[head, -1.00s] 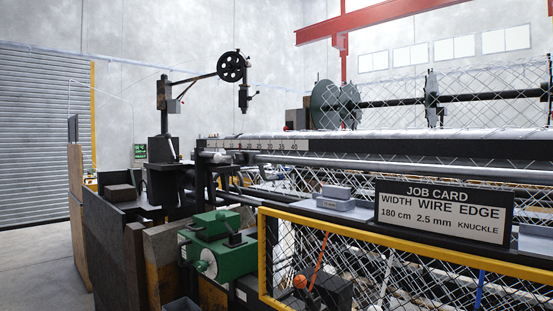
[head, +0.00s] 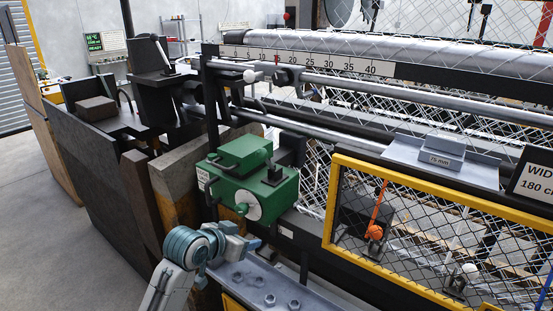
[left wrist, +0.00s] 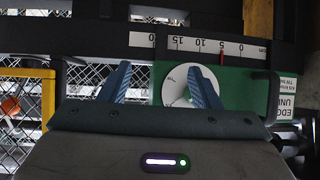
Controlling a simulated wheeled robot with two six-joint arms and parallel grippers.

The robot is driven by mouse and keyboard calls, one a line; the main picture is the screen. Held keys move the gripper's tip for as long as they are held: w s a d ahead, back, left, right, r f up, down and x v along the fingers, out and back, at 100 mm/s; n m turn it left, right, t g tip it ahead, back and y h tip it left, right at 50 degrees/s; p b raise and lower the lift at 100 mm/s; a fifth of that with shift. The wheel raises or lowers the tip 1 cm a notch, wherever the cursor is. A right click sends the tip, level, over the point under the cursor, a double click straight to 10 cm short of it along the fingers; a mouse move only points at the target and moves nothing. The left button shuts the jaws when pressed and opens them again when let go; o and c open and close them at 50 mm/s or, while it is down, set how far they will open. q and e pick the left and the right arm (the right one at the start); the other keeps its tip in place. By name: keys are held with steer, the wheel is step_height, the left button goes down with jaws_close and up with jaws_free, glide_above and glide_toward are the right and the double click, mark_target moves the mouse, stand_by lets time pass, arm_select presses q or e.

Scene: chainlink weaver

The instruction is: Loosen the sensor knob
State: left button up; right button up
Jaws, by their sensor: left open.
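A pale round knob (head: 252,76) sticks out to the left of a dark block (head: 286,76) on the rail below the numbered ruler (head: 310,64). I take it for the sensor knob, though no label shows. A red pointer (head: 277,57) stands at the ruler just above. My left gripper (head: 250,244) is open and empty, in front of and below the green edge unit (head: 262,185), well apart from this knob. In the left wrist view its two blue fingers (left wrist: 160,78) stand spread before the green unit's white dial (left wrist: 181,86). I cannot make out the knob there.
A yellow-framed mesh guard (head: 333,205) with an orange-knobbed lever (head: 375,232) stands to the right. A grey bolted ledge (head: 245,285) lies beside my left gripper. Dark panels (head: 105,170) stand at the left, with open floor (head: 45,225) beyond.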

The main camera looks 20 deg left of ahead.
arm_select(q)
steer(key=w+r+m+t+h, duration=0.15)
steer(key=w+r, duration=0.25)
steer(key=r, duration=0.7)
steer(key=w+r+t+h, duration=0.15)
steer(key=w+r, duration=0.25)
steer(key=r, duration=0.6)
steer(key=m+t+h, duration=0.2)
glide_toward(275, 79)
steer(key=p+x, duration=0.5)
steer(key=x, duration=0.5)
steer(key=shift+s+d+r, duration=0.1)
steer(key=shift+w+d, duration=0.1)
steer(key=shift+w, duration=0.2)
steer(key=shift+t, duration=0.3)
arm_select(e)
steer(key=r, duration=0.5)
steer(key=shift+w+d+r, duration=0.15)
steer(key=shift+d+r, duration=0.15)
steer(key=shift+d, duration=0.05)
arm_select(q)
steer(key=shift+c, duration=0.5)
arm_select(e)
steer(key=shift+a, duration=0.15)
arm_select(q)
steer(key=shift+n, duration=0.25)
steer(key=c, duration=0.9)
arm_select(e)
steer(key=shift+a, duration=0.45)
